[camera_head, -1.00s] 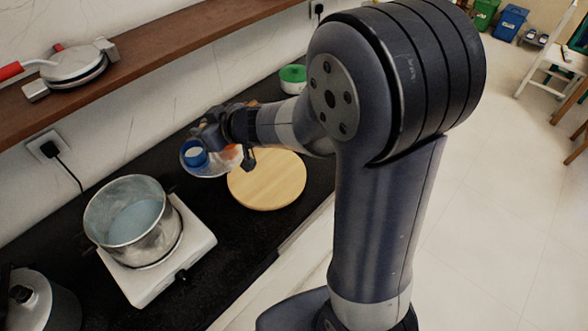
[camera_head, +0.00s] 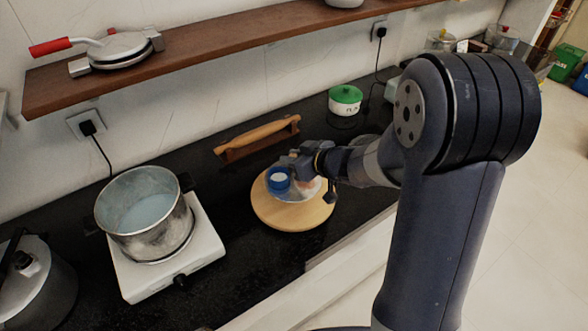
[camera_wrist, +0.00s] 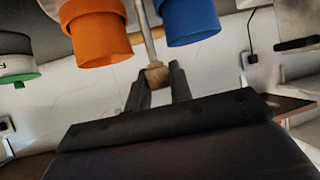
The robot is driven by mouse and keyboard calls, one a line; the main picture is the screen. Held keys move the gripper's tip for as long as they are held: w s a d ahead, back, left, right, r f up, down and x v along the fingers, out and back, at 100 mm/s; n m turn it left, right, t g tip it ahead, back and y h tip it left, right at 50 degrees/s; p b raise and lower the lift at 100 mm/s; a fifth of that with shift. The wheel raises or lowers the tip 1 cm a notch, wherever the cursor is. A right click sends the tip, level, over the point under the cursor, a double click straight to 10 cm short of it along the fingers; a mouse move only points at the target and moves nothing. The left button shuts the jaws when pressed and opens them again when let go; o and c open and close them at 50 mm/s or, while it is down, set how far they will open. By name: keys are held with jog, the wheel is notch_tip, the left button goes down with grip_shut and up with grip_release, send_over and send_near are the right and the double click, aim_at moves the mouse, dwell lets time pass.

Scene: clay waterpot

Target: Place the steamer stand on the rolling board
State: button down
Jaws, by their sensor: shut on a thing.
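The steamer stand has a metal plate, a thin rod with a wooden knob, and blue (camera_head: 278,184) and orange (camera_wrist: 96,35) cups. My gripper (camera_head: 303,163) is shut on the stand's knob; the wrist view shows the fingers (camera_wrist: 156,82) on either side of it. The rolling board (camera_head: 288,219) is a round pale wooden disc on the black counter. In the head view the stand appears over the board's upper part. I cannot tell whether its plate touches the board. My gripper and wrist hide part of the stand.
A rolling pin (camera_head: 256,135) lies on a wooden holder behind the board. A green-lidded white pot (camera_head: 345,98) stands behind right. A steel pot (camera_head: 145,215) sits on a white stove (camera_head: 198,262) at left. A wooden shelf (camera_head: 200,58) runs above the counter.

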jog(key=shift+f+b, duration=0.3)
jog(key=shift+f, duration=1.1)
jog(key=shift+f, duration=0.2)
jog(key=c, duration=1.3)
grip_release()
jog(key=shift+o, duration=0.2)
jog(key=shift+r, duration=0.2)
jog(key=shift+s+d+r, duration=0.15)
jog(key=shift+s+d, duration=0.05)
jog(key=shift+d, duration=0.05)
jog(key=p+v, duration=0.2)
jog(key=v, duration=0.9)
jog(key=shift+s, duration=0.2)
